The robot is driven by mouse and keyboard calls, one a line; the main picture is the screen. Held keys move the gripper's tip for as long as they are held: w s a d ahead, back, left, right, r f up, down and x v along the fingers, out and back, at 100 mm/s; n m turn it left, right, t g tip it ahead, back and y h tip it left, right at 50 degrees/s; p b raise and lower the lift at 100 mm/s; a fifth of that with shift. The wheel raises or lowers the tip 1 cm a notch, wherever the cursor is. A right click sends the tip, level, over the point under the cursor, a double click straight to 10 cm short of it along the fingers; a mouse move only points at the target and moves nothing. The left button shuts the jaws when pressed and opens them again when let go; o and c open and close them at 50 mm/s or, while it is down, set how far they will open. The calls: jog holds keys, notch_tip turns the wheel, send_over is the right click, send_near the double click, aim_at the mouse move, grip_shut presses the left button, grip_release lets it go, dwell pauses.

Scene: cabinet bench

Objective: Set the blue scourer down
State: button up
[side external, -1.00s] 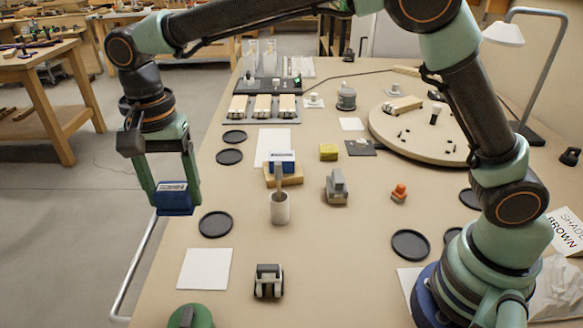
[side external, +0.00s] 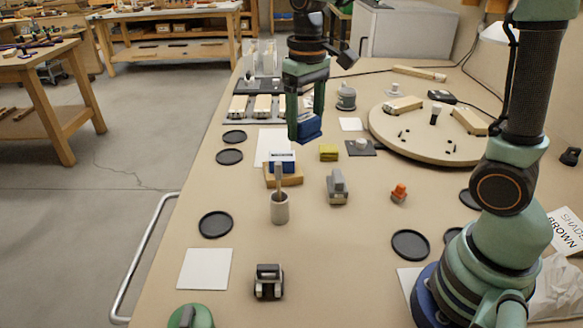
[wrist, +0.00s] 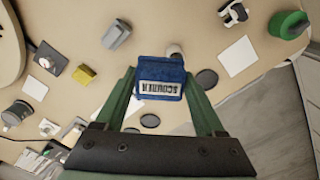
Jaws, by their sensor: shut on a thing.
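The blue scourer (side external: 308,129) is a small blue block held between the fingers of my gripper (side external: 304,122).
A grey cup (side external: 279,208) with a stick stands in front of the wooden block. A yellow block (side external: 328,152), a grey object (side external: 337,188) and an orange piece (side external: 399,193) stand to the right. Black discs (side external: 215,224) and white sheets (side external: 205,269) lie on the bench. A round turntable (side external: 430,145) is at the back right.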

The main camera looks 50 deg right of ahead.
jog(key=shift+s+d, duration=0.3)
jog(key=shift+d, duration=0.2)
jog(key=shift+s+d+f+n, duration=0.15)
jog(key=shift+s+d+n, duration=0.05)
jog(key=shift+s+n, duration=0.1)
jog(key=s+f, duration=0.1)
jog(key=f, duration=0.1)
jog(key=s+f, duration=0.2)
jog(key=shift+s, duration=0.1)
jog(key=r+n, duration=0.2)
jog(key=n, duration=0.7)
send_over(228, 197)
notch_tip(228, 197, down, 20)
jog(key=shift+r, duration=0.2)
